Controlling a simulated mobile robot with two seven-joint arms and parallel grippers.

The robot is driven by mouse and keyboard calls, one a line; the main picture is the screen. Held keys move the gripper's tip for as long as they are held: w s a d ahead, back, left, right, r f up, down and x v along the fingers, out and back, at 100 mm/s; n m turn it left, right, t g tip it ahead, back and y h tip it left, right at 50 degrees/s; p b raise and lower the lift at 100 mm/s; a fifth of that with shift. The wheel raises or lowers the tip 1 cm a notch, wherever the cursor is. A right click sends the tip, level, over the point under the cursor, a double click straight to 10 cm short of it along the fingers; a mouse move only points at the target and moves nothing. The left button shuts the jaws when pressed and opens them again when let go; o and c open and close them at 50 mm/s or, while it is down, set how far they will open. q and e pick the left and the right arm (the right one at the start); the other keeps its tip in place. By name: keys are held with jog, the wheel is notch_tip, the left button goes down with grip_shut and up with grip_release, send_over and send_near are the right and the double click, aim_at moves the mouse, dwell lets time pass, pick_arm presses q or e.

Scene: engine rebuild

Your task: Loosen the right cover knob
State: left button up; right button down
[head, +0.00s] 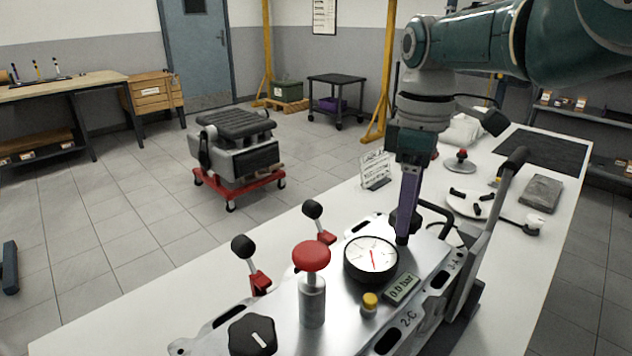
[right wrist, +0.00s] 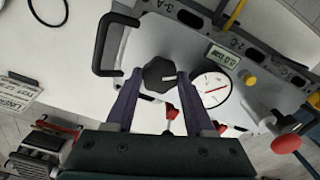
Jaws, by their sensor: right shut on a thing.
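The right cover knob (right wrist: 158,75) is black and faceted with a white pointer line, which points right in the right wrist view. It sits on the metal cover plate (right wrist: 205,50). My right gripper (right wrist: 158,82) reaches down from above and is shut on it, one purple finger on each side. In the head view the right gripper (head: 403,238) mostly hides this knob. A second black knob (head: 252,335) with a white line sits at the cover's front left, apart from the gripper. My left gripper is in neither view.
Close around are a dial gauge (head: 371,258), a 0.0 bar display (head: 401,289), a yellow cap (head: 369,303) and a red-topped plunger (head: 312,275). Two black-balled levers (head: 243,246) stand left. A tall grey lever with a black grip (head: 513,160) rises right.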

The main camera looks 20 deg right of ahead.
jog(key=n, duration=0.5)
jog(key=shift+n, duration=0.4)
jog(key=n, duration=0.5)
jog(key=shift+n, duration=0.3)
jog(key=shift+w, duration=0.1)
jog(key=shift+c, duration=1.3)
grip_release()
